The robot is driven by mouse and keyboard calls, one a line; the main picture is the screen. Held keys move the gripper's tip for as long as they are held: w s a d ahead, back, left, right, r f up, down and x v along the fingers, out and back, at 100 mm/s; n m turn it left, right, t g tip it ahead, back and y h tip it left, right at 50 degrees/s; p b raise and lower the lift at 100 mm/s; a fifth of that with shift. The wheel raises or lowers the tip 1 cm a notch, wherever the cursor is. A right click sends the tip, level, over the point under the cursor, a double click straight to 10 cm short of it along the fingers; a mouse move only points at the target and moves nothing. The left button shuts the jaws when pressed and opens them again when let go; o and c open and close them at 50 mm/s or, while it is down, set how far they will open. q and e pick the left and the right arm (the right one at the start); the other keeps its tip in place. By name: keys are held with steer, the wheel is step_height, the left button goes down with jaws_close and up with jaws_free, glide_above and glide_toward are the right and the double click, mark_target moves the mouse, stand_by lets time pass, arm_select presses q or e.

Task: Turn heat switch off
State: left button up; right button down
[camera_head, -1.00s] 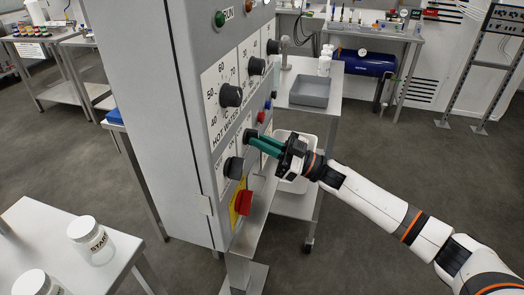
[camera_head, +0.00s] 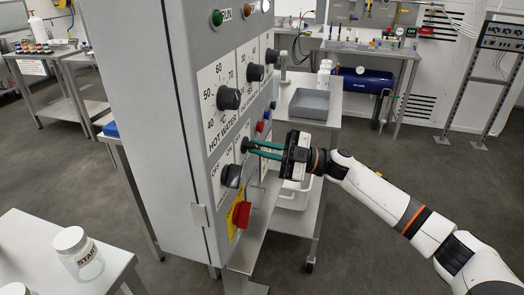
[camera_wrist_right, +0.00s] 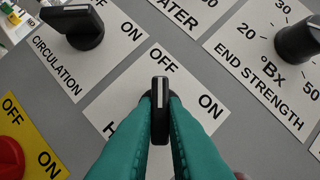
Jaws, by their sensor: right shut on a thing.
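The heat switch (camera_wrist_right: 160,98) is a black knob with a white line, on a white plate marked OFF and ON. In the right wrist view its line points up towards OFF. The plate's lower label is mostly hidden; only an H shows. My right gripper (camera_wrist_right: 160,112) has its green fingers on both sides of the knob and is shut on it. In the head view the right gripper (camera_head: 250,147) reaches the cabinet's front panel from the right, and the switch (camera_head: 244,145) shows at its fingertips. My left gripper is not in view.
The circulation switch (camera_wrist_right: 80,25) sits close by on the left, and the end strength dial (camera_wrist_right: 300,40) on the right. A red switch (camera_head: 241,214) on a yellow plate is below. The hot water dial (camera_head: 229,98) is above. A steel table with jars (camera_head: 77,253) stands front left.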

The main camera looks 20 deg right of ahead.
steer(key=shift+f, duration=0.1)
stand_by(0.3)
steer(key=c, duration=1.5)
jaws_free()
steer(key=shift+d, duration=0.1)
